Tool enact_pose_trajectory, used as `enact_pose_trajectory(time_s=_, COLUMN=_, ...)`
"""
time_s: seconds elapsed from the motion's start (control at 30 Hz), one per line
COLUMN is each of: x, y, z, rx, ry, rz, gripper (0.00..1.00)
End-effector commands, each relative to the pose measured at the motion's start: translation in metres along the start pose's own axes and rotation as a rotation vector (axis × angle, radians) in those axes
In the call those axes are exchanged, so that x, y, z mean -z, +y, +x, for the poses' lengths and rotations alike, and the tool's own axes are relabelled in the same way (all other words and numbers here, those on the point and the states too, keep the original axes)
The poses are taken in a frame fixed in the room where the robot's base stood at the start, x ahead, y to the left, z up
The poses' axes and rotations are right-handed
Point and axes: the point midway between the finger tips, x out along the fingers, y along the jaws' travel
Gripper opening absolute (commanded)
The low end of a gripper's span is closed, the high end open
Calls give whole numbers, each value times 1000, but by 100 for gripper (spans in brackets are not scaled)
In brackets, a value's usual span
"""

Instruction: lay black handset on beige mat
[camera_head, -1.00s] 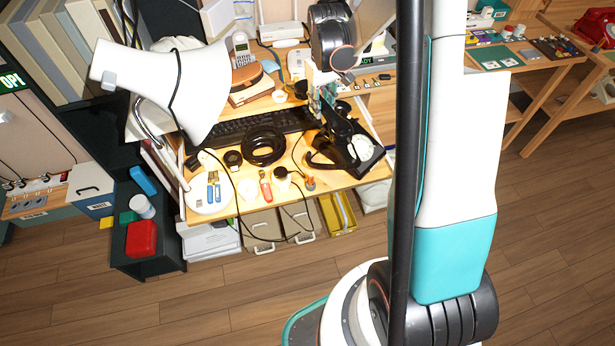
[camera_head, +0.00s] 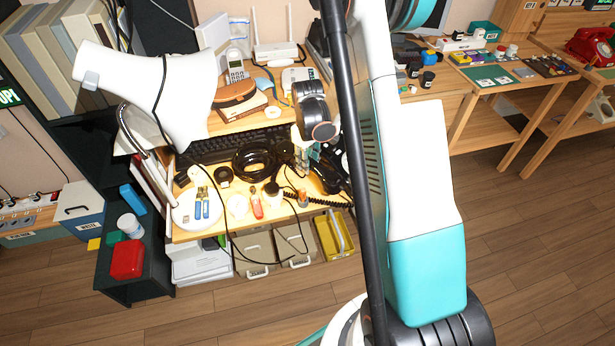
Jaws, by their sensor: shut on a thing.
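My gripper (camera_head: 314,156) points down over the right part of the cluttered desk, below my dark wrist. It is small and partly hidden in this view. It is shut on what looks like the black handset (camera_head: 331,176), a dark curved piece right at the fingers. A black coiled cord (camera_head: 318,203) runs along the desk's front edge below it. My arm covers the area just right of the handset, so its far end and whatever lies under it are hidden. I cannot make out a beige mat.
A white lamp (camera_head: 185,85) leans over the desk's left side. A keyboard (camera_head: 235,145), a black coil (camera_head: 258,163) and small tools crowd the desk (camera_head: 262,211). A yellow bin (camera_head: 333,235) sits below. A second bench with a red phone (camera_head: 590,45) stands right.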

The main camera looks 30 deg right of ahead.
Motion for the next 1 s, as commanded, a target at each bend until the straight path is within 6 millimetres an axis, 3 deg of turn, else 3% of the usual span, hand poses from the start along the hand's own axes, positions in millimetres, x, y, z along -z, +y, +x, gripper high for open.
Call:
enact_pose_trajectory(time_s=0.27, x=0, y=0, z=21, rx=0, ry=0, rz=0, gripper=0)
enact_pose_trajectory(time_s=0.5, x=0, y=0, z=55, rx=0, ry=0, rz=0, gripper=0)
enact_pose_trajectory(time_s=0.9, x=0, y=0, z=58, rx=0, ry=0, rz=0, gripper=0)
enact_pose_trajectory(time_s=0.93, x=0, y=0, z=58, rx=0, ry=0, rz=0, gripper=28)
enact_pose_trajectory(time_s=1.0, x=0, y=0, z=58, rx=0, ry=0, rz=0, gripper=44)
